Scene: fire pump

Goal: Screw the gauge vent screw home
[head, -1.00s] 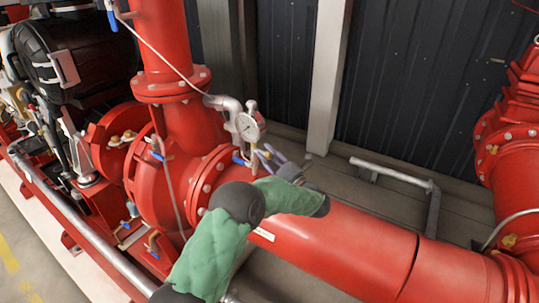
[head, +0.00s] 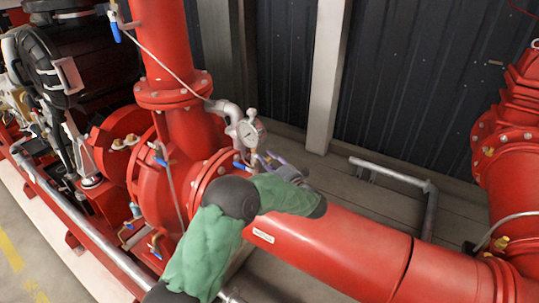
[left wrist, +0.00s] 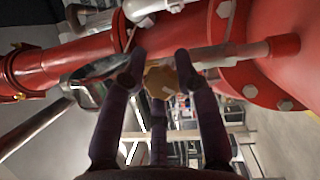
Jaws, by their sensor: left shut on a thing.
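In the left wrist view the left gripper (left wrist: 160,72) is shut on a brass-coloured knob (left wrist: 162,80), apparently the gauge vent screw. The knob sits beside the grey stem (left wrist: 215,56). How deep its thread sits is hidden. My right gripper is in neither view.
A blue-handled valve lever (head: 241,168) is close to the left of the fingers. The large red pipe (head: 330,245) runs under my left arm, and the red pump casing (head: 155,195) stands to the left. A grey rail (head: 390,172) lies at the right.

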